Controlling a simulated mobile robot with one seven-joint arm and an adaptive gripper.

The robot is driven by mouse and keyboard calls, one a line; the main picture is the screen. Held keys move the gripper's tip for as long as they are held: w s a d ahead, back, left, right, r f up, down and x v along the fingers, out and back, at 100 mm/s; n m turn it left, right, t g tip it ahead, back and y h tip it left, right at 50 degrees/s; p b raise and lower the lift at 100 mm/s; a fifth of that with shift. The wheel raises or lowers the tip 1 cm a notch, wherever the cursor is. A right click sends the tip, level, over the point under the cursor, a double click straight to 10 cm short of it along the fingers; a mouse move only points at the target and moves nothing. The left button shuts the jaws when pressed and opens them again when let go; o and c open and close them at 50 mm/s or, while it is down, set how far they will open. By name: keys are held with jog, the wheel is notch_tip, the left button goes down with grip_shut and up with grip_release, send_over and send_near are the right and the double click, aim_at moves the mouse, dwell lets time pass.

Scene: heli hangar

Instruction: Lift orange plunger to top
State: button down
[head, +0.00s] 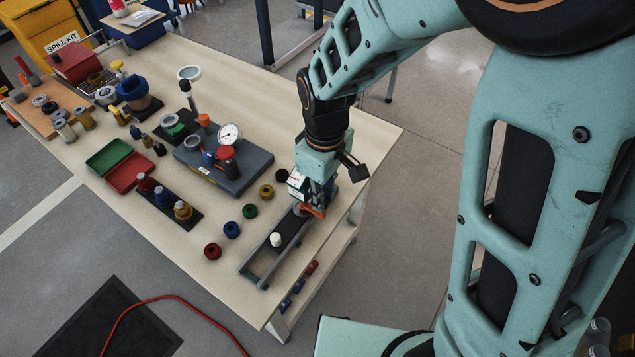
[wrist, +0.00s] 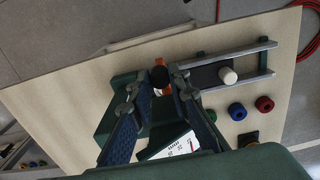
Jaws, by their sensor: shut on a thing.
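My gripper (head: 312,203) points down over the far end of a two-rail track (head: 262,262) at the table's right side. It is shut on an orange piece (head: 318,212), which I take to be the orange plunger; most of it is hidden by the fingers. In the wrist view the fingertips (wrist: 161,84) close around the orange piece (wrist: 165,90), with a dark round part (wrist: 158,75) beside it. The track (wrist: 265,46) runs away to the right there. I cannot tell how high the plunger stands.
A white cylinder (head: 276,240) stands on the track. Red (head: 212,251), blue (head: 232,229) and green (head: 250,211) rings lie left of it. A grey board with a gauge (head: 229,134) stands farther left.

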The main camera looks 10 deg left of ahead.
jog(key=shift+r+p, duration=1.4)
jog(key=shift+r, duration=0.55)
jog(key=c, duration=2)
grip_release()
jog(key=shift+f, duration=0.1)
notch_tip(320, 180, up, 5)
jog(key=p, duration=0.3)
jog(key=shift+p, duration=0.4)
